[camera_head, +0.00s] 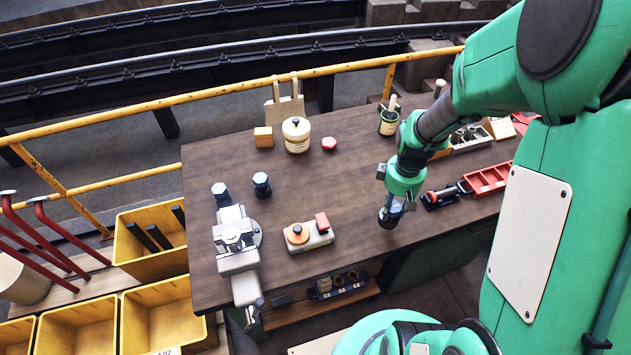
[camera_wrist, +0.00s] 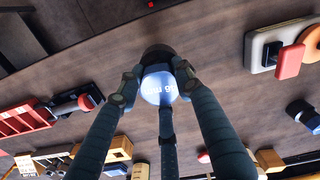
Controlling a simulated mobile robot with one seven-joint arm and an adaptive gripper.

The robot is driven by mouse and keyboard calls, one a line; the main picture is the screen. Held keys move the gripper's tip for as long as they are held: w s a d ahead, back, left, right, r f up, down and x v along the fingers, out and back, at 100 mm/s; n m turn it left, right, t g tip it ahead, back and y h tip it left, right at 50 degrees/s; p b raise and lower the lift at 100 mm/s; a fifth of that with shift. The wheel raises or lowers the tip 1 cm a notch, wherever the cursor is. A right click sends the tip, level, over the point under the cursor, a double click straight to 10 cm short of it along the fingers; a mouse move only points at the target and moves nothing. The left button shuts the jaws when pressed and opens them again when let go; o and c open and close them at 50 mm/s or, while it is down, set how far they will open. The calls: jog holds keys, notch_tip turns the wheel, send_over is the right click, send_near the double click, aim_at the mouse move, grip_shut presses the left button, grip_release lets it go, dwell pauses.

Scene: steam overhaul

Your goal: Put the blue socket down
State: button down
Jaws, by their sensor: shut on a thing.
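My gripper (camera_head: 391,206) is at the right-hand part of the brown workbench (camera_head: 340,185), pointing down. In the wrist view its three fingers (camera_wrist: 160,85) are shut around the blue socket (camera_wrist: 158,90), whose blue face has white lettering. In the head view the socket (camera_head: 388,219) shows as a dark end below the fingers, mostly hidden by them. It is low over or on the bench top; I cannot tell whether it touches.
A beige block with orange and red parts (camera_head: 309,236) lies left of my gripper. A red tray (camera_head: 488,178) is to the right. The bench middle is clear.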

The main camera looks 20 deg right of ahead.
jog(key=w+a+r+p, duration=0.1)
jog(key=w+a, duration=0.4)
jog(key=w, duration=0.4)
jog(key=w+a+r+p, duration=0.1)
jog(key=w+a+r, duration=0.1)
jog(key=w+a, duration=0.4)
jog(key=w+a+r+n+p, duration=0.1)
jog(key=w+a, duration=0.4)
jog(key=w, duration=0.7)
jog(key=shift+w+a+r, duration=0.25)
jog(key=shift+a+r, duration=0.05)
jog(key=shift+a, duration=0.1)
notch_tip(320, 180, down, 6)
jog(key=shift+f, duration=0.2)
jog(key=shift+f+b, duration=0.3)
jog(key=shift+f, duration=1.5)
jog(key=shift+f, duration=0.1)
